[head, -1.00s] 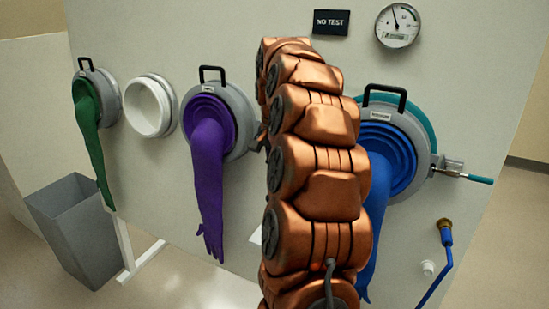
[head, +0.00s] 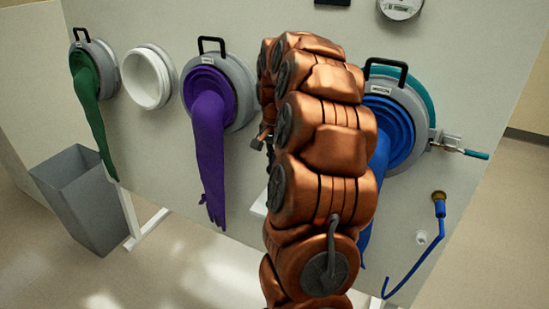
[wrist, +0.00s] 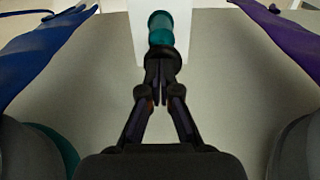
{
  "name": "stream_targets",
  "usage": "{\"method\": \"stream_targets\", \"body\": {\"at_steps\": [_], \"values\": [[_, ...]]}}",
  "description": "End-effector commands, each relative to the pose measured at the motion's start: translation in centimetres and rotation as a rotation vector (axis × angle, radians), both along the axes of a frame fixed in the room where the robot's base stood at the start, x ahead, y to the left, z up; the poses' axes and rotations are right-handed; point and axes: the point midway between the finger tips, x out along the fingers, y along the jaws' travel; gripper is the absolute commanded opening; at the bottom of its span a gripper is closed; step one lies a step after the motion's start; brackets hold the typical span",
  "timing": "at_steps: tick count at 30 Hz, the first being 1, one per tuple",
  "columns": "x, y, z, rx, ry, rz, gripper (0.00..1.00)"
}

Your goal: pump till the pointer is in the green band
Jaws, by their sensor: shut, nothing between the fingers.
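A teal rounded piece with a dark collar (wrist: 160,35), likely the pump's handle, stands before a white plate in the wrist view. My gripper (wrist: 159,72) is shut and empty, its fingertips overlapping the collar in the picture; I cannot tell whether they touch it. In the head view my copper arm hides the handle and most of the gripper. The round gauge (head: 401,8) is cut off by the top edge of the head view. Its pointer and green band are out of sight.
A white shelf (head: 258,208) juts out beside my arm. A purple glove (head: 210,150) and a blue glove (head: 379,155) hang on either side. A teal-handled lever (head: 475,154) sticks out at the right. A grey bin (head: 85,205) stands at the left.

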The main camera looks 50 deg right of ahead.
Motion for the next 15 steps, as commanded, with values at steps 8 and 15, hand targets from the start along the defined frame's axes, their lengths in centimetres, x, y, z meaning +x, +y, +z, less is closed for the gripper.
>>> {"method": "stream_targets", "body": {"at_steps": [8,15], "values": [[0.0,0.0,-0.4,0.0,0.0,0.0,0.0],[0.0,0.0,-3.3,0.0,0.001,0.001,0.0]]}}
